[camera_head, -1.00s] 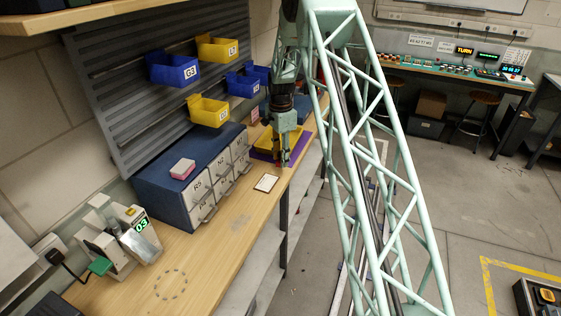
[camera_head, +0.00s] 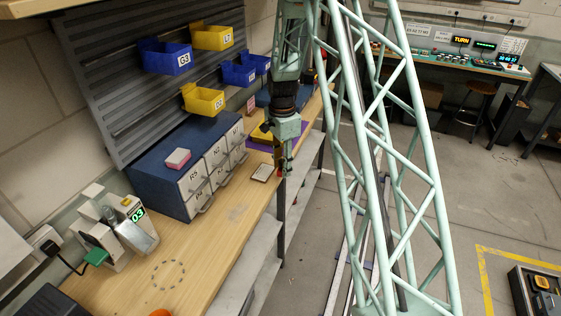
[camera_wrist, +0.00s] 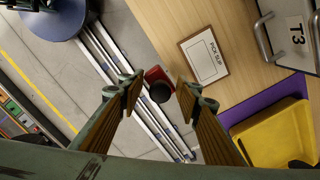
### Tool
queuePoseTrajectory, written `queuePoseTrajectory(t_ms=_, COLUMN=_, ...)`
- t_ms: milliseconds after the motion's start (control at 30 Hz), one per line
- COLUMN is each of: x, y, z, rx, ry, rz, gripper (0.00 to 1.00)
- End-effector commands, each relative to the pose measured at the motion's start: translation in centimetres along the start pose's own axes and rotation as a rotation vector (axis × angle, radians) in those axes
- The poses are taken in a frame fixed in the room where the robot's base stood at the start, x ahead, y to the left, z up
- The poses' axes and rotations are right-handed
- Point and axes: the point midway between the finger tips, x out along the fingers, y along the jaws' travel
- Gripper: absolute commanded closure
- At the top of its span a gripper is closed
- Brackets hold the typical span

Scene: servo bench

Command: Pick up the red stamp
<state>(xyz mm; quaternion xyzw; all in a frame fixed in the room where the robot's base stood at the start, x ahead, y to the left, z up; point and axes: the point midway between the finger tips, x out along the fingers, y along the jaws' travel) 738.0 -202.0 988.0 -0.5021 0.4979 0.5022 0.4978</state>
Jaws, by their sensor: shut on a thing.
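The red stamp (camera_wrist: 155,75) shows in the wrist view, with a red body and a dark round knob facing the camera. My gripper (camera_wrist: 160,90) is shut on it, with one finger on each side. In the wrist view the stamp overlaps the bench's edge and the floor beyond; its height cannot be told. In the head view my gripper (camera_head: 282,170) points down at the bench's right edge, beside the framed pick slip (camera_head: 263,173). The stamp is only a tiny, mostly hidden spot there.
The blue drawer cabinet (camera_head: 160,170) stands left of my gripper. A yellow tray (camera_wrist: 275,135) on a purple mat (camera_wrist: 262,107) lies close by. A pink-and-white block (camera_head: 177,160) rests on the cabinet. The bench's front part (camera_head: 205,255) is mostly clear.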

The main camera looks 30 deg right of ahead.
Motion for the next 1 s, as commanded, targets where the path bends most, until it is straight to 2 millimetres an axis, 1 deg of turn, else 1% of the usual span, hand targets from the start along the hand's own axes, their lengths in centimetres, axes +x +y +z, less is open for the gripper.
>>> queuePoseTrajectory(t_ms=100, x=-0.1, y=0.9, z=0.3, rx=0.000, ry=0.000, rz=-0.001, gripper=0.79)
queuePoseTrajectory(t_ms=300, x=-0.1, y=1.6, z=0.6, rx=0.000, ry=0.000, rz=0.001, gripper=0.79)
queuePoseTrajectory(t_ms=867, x=-0.2, y=1.6, z=0.6, rx=0.000, ry=0.000, rz=0.000, gripper=0.79)
queuePoseTrajectory(t_ms=900, x=-0.2, y=1.6, z=0.6, rx=0.000, ry=0.000, rz=0.000, gripper=0.73)
queuePoseTrajectory(t_ms=967, x=-0.1, y=1.6, z=0.6, rx=0.000, ry=0.000, rz=0.000, gripper=0.77)
queuePoseTrajectory(t_ms=1000, x=-0.1, y=1.6, z=0.6, rx=0.000, ry=0.000, rz=0.000, gripper=0.77)
